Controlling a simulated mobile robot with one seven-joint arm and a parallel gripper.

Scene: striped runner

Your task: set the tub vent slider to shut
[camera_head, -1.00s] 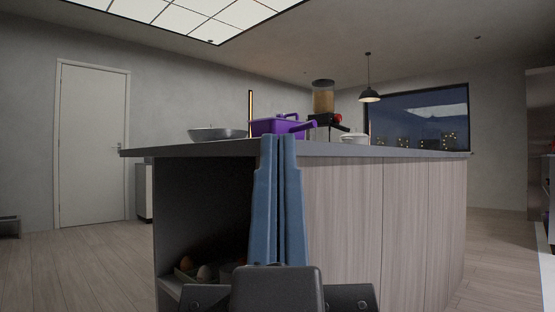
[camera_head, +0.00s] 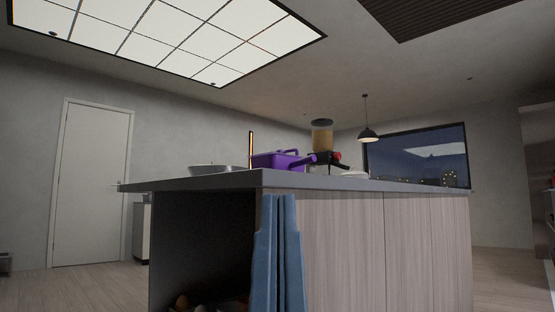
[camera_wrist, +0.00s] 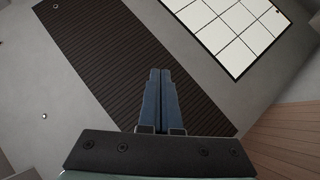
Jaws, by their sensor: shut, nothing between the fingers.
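A purple container (camera_head: 277,161) with a raised handle stands on the island counter (camera_head: 200,183); it may be the tub. I cannot make out a vent slider on it. My gripper (camera_head: 279,197) has blue fingers pointing up, side by side, in front of the island and with tips just below the counter's top edge in the picture. In the wrist view my gripper (camera_wrist: 160,72) is shut and empty, with only ceiling beyond its tips. The tub does not show in the wrist view.
A grey bowl (camera_head: 216,168) sits left of the purple container. A dispenser with a tan-filled top (camera_head: 322,140) stands behind it to the right, near a white dish (camera_head: 354,174). An open shelf niche (camera_head: 200,245) holds eggs low down. A pendant lamp (camera_head: 368,134) hangs at right.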

